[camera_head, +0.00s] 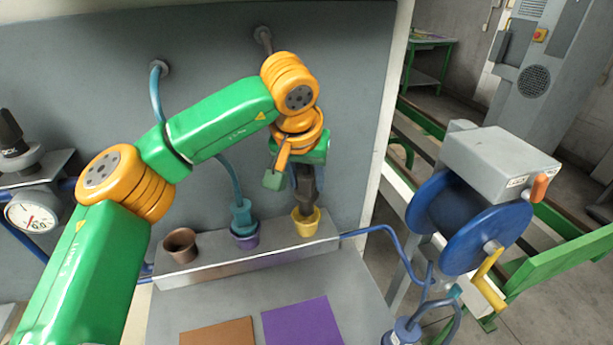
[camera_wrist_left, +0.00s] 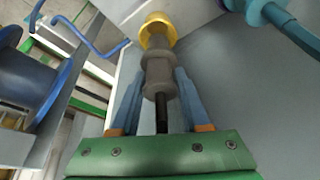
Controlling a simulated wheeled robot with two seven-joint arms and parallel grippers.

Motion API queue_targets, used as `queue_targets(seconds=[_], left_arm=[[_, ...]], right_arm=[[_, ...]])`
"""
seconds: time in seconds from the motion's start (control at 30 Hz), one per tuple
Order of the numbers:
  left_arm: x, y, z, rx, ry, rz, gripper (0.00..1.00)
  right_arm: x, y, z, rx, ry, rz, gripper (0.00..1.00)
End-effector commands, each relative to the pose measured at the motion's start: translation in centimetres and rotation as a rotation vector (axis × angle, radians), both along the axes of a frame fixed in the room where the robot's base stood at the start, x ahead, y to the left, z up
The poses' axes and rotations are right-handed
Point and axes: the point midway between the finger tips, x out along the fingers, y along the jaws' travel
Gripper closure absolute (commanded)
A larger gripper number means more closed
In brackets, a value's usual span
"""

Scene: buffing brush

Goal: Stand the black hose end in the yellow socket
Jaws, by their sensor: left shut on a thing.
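The black hose end (camera_head: 306,207) is upright below my left gripper (camera_head: 306,180), which is shut on it. Its lower end meets the mouth of the yellow socket (camera_head: 306,226), and the rim hides the tip. In the left wrist view the dark grey stepped hose end (camera_wrist_left: 159,72) lies between my left gripper's two fingers (camera_wrist_left: 157,88). It lines up with the yellow socket (camera_wrist_left: 157,24) beyond it. I cannot tell how deep it sits. My right gripper is not in view.
A teal hose end (camera_head: 241,214) stands in the purple socket (camera_head: 245,241) to the left. A brown socket (camera_head: 181,246) is empty. The sockets share a grey ledge (camera_head: 275,250). A blue reel (camera_head: 455,225) stands at right. Brown (camera_head: 218,333) and purple (camera_head: 302,322) squares lie in front.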

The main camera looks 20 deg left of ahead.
Motion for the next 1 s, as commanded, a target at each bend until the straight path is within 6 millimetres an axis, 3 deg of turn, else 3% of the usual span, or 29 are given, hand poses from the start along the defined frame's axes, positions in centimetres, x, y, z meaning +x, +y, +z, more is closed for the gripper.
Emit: queue_targets(seconds=[0.27, 0.67, 1.0], left_arm=[[0.0, 0.0, -0.1, 0.000, 0.000, 0.000, 1.00], [0.0, 0.0, -2.0, 0.000, -0.001, 0.001, 1.00], [0.0, 0.0, -1.9, -0.001, -0.001, 0.001, 1.00]], right_arm=[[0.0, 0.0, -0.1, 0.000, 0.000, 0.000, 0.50], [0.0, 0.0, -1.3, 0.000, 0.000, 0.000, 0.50], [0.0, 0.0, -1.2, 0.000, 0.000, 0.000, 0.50]])
